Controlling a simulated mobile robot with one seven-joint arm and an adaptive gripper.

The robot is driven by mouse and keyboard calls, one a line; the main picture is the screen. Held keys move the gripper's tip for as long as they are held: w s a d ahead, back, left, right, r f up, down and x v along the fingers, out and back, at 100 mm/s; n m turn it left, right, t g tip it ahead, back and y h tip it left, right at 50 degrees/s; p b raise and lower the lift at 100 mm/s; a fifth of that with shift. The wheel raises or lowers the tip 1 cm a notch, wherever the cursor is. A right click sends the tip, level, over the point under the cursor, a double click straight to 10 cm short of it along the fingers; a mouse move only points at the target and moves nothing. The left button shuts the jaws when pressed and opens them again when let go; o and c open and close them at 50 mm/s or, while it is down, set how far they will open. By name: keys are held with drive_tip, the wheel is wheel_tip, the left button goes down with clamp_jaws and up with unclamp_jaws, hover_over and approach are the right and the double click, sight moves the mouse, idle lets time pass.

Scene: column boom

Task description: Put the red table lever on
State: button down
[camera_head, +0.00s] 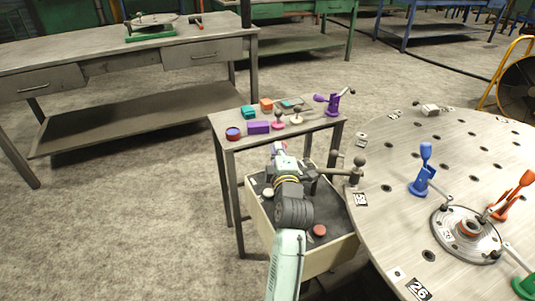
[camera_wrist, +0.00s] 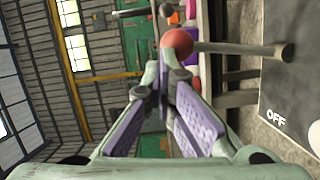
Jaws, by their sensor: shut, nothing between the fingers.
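The red table lever shows in the wrist view as a red ball knob (camera_wrist: 177,43) on a grey metal rod. The rod runs right to a dark panel (camera_wrist: 290,95) marked OFF. The knob is just beyond the fingertips of my gripper (camera_wrist: 160,80); I cannot tell whether they touch. My gripper is shut and empty, its purple-padded fingers close together.
The small table (camera_head: 228,141) holds purple, orange and teal blocks and a purple lever (camera_head: 332,104). A box with a dark top (camera_head: 335,212) and red button (camera_head: 319,230) stands below my arm. A large round table (camera_head: 405,170) with blue and orange levers is at right.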

drive_tip(key=shift+m+g, duration=0.3)
drive_tip(key=shift+m, duration=0.6)
drive_tip(key=shift+w+d+f+b, duration=0.1)
drive_tip(key=shift+w+d+b, duration=0.25)
drive_tip(key=shift+d, duration=0.6)
drive_tip(key=shift+w+d+f+b, duration=0.1)
drive_tip(key=shift+w+d+b, duration=0.15)
drive_tip(key=shift+d, duration=0.7)
